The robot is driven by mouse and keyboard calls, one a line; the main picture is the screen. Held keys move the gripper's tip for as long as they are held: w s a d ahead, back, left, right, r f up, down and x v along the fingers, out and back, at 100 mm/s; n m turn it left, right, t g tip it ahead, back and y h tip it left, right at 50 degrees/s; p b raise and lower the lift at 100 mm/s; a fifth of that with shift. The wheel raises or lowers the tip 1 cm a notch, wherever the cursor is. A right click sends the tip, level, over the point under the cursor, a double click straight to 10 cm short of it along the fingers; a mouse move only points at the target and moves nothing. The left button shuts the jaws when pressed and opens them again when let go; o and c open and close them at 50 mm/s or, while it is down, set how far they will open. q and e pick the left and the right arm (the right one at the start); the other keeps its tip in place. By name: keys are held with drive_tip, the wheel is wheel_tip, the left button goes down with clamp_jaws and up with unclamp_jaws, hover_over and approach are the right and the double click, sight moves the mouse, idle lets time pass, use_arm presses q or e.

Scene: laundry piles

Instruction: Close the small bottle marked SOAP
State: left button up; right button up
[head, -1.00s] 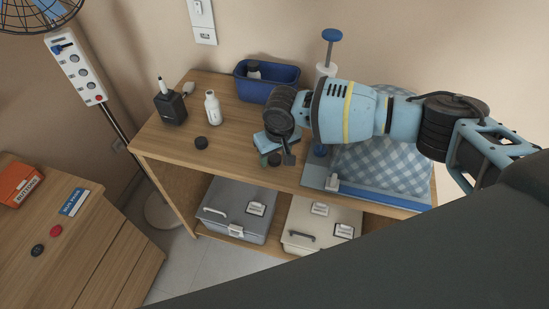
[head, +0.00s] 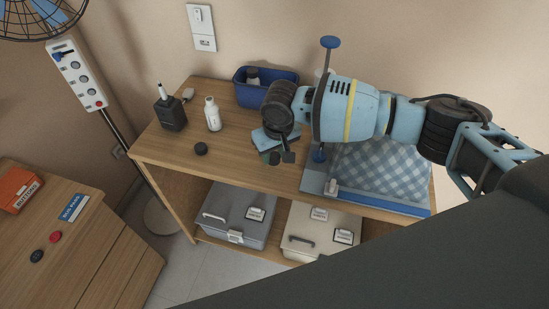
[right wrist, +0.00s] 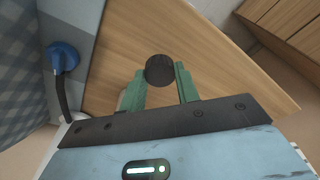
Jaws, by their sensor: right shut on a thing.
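A small white bottle (head: 212,115) stands upright on the wooden shelf top, with a narrow neck and no cap visible on it. Any lettering on it is too small to read. My left gripper is not in view.
A blue bin (head: 262,95) holds a dark-topped bottle. A blue press with checked cloth (head: 385,170) is at right.

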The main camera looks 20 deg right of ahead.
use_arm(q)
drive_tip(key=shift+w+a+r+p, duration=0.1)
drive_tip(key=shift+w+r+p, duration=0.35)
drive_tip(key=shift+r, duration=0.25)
use_arm(e)
drive_tip(key=s+a+r, duration=0.2)
drive_tip(key=s+a, duration=0.8)
drive_tip(key=a, duration=0.2)
drive_tip(key=shift+s, duration=0.2)
drive_tip(key=shift+a, duration=0.1)
